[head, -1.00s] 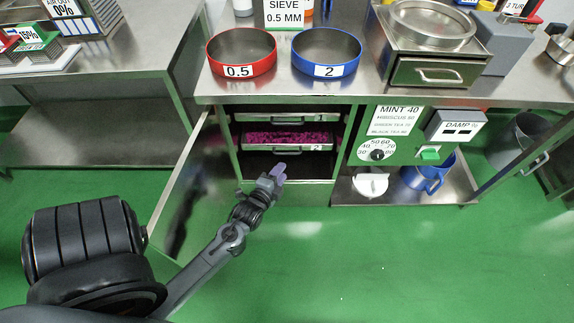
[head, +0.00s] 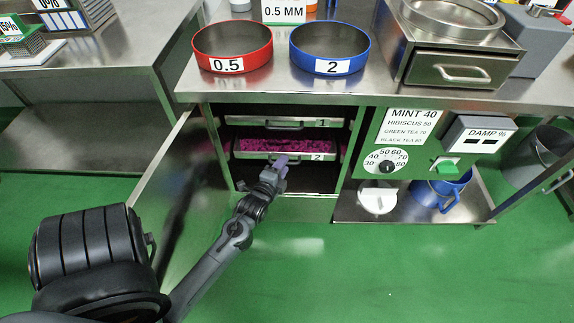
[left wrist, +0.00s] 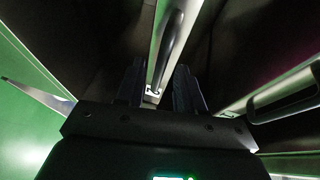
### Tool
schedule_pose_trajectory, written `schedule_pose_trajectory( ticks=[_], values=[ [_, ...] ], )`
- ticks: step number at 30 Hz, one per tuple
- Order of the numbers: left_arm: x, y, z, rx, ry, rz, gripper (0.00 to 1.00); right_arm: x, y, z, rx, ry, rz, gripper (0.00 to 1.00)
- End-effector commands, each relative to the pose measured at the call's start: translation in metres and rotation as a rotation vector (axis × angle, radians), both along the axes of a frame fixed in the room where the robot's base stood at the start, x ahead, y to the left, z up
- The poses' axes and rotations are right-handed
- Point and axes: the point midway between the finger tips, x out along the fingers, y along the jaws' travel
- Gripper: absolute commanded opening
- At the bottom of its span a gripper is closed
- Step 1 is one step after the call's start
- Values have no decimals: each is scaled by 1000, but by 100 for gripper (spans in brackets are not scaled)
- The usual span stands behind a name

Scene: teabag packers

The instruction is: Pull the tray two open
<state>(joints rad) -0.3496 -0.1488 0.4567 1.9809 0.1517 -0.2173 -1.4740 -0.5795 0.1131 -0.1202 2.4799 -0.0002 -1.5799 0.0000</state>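Tray two (head: 318,157) is a metal drawer with a "2" label, low in the open cabinet. Pink-purple material (head: 285,145) shows in it. My left gripper (head: 281,161) is at its front and hides part of its handle. In the left wrist view, a bar handle (left wrist: 172,45) on a metal front lies between the two dark fingers of my left gripper (left wrist: 160,85). The fingers stand apart with gaps beside the bar. It appears to be tray two's handle. My right gripper is in neither view.
Tray one (head: 265,122) sits directly above; what appears to be its handle (left wrist: 285,100) shows in the left wrist view. The open cabinet door (head: 170,195) stands left of my forearm. A red sieve (head: 232,62) and blue sieve (head: 330,65) sit on the counter. Green floor in front is clear.

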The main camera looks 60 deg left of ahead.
Motion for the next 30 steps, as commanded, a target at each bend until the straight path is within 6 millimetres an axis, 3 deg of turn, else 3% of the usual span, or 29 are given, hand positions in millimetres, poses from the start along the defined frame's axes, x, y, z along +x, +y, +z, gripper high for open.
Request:
schedule_pose_trajectory(
  ticks=[13, 14, 21, 30],
  values=[
    [2, 3, -1, 1, 0, 2, 37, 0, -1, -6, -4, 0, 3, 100],
    [2, 3, -1, 1, 0, 2, 36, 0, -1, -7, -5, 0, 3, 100],
    [2, 3, -1, 0, 0, 1, 0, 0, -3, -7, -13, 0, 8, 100],
    [2, 3, -2, -1, 1, 1, 0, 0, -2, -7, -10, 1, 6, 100]
  ],
)
